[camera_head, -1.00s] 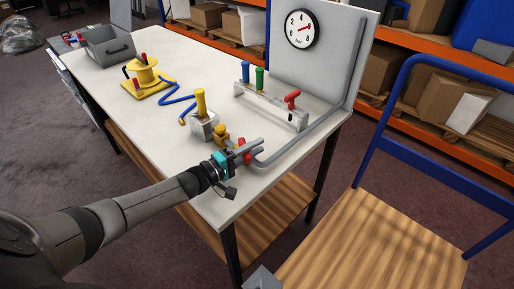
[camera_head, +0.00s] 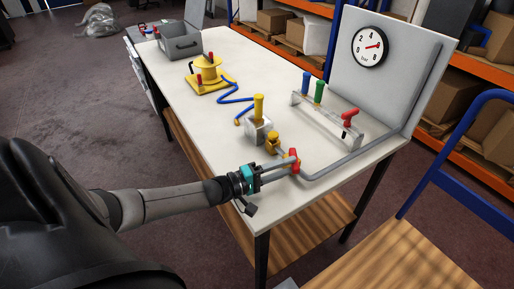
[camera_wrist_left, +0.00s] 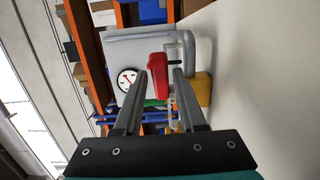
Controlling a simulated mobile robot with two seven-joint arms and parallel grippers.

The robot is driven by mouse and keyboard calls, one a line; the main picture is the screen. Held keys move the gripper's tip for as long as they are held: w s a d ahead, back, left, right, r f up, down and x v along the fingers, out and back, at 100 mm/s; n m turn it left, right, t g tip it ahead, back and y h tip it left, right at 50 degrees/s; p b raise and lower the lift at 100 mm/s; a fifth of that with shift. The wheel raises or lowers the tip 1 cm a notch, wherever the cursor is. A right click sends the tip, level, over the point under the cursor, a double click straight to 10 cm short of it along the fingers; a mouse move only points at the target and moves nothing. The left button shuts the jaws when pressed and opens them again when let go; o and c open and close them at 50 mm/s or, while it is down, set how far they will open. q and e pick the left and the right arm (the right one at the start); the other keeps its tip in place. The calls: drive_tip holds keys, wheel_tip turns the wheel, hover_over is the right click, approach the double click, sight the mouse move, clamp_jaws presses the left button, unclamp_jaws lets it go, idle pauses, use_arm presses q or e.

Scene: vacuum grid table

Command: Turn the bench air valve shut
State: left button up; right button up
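The bench air valve has a red handle (camera_head: 294,160) beside a brass-yellow body (camera_head: 272,142) on the grey pipe (camera_head: 345,165) near the table's front edge. The handle looks roughly crosswise to the pipe, though the fingers partly hide it. My left gripper (camera_head: 286,165) reaches in from the left, its fingertips at the handle. In the left wrist view, the two fingers (camera_wrist_left: 160,75) are apart, with the red handle (camera_wrist_left: 158,78) between their tips and gaps on both sides. The round gauge (camera_head: 370,47) on the grey panel has a red needle pointing right. My right gripper is out of view.
A yellow spool fixture (camera_head: 206,75), blue hose and grey bin (camera_head: 181,44) are farther back.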

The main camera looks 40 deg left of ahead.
use_arm(q)
drive_tip(key=v, duration=0.9)
drive_tip(key=shift+s+a+p, duration=0.1)
drive_tip(key=shift+p, duration=0.3)
